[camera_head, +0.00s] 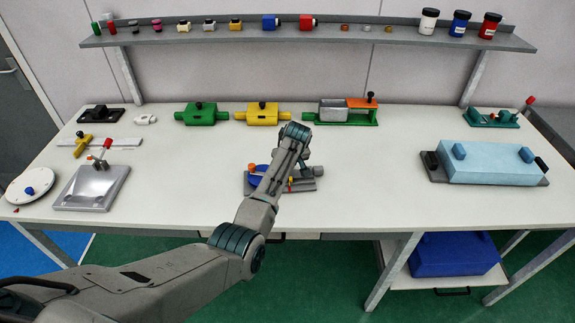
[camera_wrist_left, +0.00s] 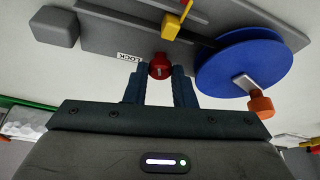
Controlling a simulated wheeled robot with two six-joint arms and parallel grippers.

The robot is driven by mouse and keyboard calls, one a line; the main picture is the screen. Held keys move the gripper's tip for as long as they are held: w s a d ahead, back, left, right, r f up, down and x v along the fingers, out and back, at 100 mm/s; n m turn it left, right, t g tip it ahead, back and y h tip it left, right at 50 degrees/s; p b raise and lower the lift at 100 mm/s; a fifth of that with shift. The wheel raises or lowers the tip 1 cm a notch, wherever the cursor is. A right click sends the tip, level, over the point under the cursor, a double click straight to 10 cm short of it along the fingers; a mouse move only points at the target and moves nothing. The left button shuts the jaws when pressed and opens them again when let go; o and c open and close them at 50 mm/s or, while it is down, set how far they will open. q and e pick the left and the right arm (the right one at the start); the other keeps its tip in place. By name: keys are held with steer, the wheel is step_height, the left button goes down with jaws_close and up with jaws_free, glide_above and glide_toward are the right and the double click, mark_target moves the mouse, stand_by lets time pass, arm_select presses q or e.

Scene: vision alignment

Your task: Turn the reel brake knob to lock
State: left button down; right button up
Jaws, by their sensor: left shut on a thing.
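The reel unit sits at the front middle of the table, a grey base (camera_head: 306,185) with a blue reel (camera_head: 257,181), partly hidden by my left arm. In the left wrist view, the blue reel (camera_wrist_left: 243,66) carries a crank with an orange grip (camera_wrist_left: 260,104). A red knob (camera_wrist_left: 160,67) stands at the base's edge, beside a white label (camera_wrist_left: 128,57) reading LOCK. My left gripper (camera_wrist_left: 160,82) is shut on the red knob, a finger on each side. The knob's light mark points roughly away from the gripper, not at the label. My right gripper is out of view.
A yellow part (camera_wrist_left: 173,24) stands on the reel base close to the knob. A silver tray fixture (camera_head: 92,187) lies to the left and a light blue block (camera_head: 487,163) to the right. Green and yellow fixtures line the back. The table around the reel unit is clear.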

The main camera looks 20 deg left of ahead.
arm_select(q)
steer(key=c, duration=1.5)
jaws_free()
steer(key=shift+r, duration=0.1)
steer(key=b+v, duration=0.3)
steer(key=v, duration=0.8)
